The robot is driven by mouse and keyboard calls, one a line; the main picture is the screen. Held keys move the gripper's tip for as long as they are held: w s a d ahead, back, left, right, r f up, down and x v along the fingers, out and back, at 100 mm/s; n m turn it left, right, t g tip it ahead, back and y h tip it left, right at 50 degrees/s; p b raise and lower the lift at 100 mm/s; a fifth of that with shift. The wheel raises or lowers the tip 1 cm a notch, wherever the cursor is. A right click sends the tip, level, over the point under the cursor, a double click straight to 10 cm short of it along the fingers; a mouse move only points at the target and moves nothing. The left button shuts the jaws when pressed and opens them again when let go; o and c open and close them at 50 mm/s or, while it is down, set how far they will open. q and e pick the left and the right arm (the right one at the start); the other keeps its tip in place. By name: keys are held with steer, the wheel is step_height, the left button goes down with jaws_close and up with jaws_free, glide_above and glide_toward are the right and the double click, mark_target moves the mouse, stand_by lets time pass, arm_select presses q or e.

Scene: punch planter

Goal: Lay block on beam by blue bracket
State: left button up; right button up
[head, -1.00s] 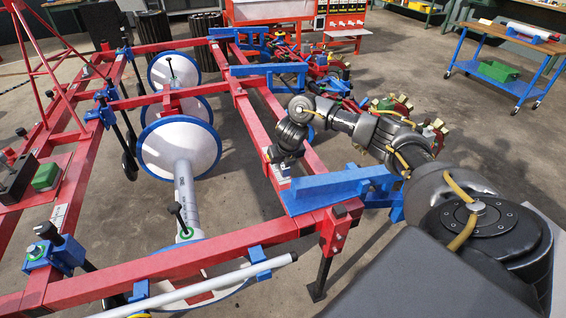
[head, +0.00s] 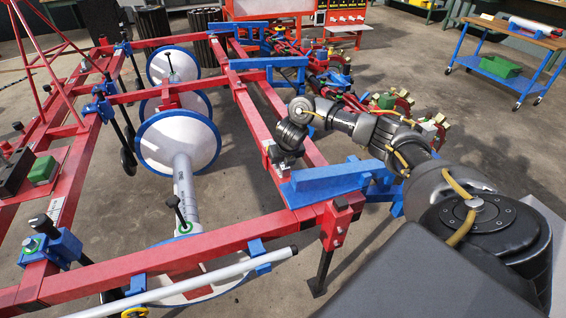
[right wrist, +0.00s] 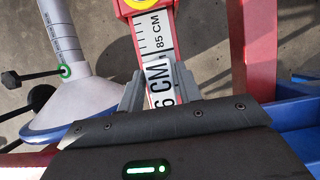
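My right gripper (head: 277,165) is over the right-hand red beam (head: 253,115), just behind the nearest blue bracket (head: 325,185). In the right wrist view its grey fingers (right wrist: 160,90) stand on both sides of a block (right wrist: 159,78) with a white face reading "6 CM", and look shut on it. Beyond the block lies a white scale label (right wrist: 153,38) reading "85 CM" on the red beam. The block is low over or on the beam; I cannot tell whether it touches. My left gripper is not in view.
Further blue brackets (head: 286,67) stand along the same beam. White discs with blue rims (head: 178,145) hang inside the red frame. A pale grey bar (head: 190,285) crosses the front. A blue trolley (head: 500,65) stands back right, with open floor before it.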

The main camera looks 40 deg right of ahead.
steer(key=o, duration=0.3)
steer(key=shift+r, duration=0.1)
steer(key=shift+s+r, duration=0.1)
steer(key=shift+r, duration=0.2)
steer(key=p+v, duration=0.2)
steer(key=v, duration=0.4)
steer(key=shift+a+r+p, duration=0.1)
steer(key=shift+r+p, duration=0.25)
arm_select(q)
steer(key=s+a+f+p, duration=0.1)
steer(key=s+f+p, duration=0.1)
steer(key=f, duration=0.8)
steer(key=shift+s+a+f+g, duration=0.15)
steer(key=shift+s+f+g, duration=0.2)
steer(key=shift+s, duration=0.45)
arm_select(e)
steer(key=shift+v, duration=1.65)
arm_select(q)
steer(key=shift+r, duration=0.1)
arm_select(e)
steer(key=shift+s, duration=0.2)
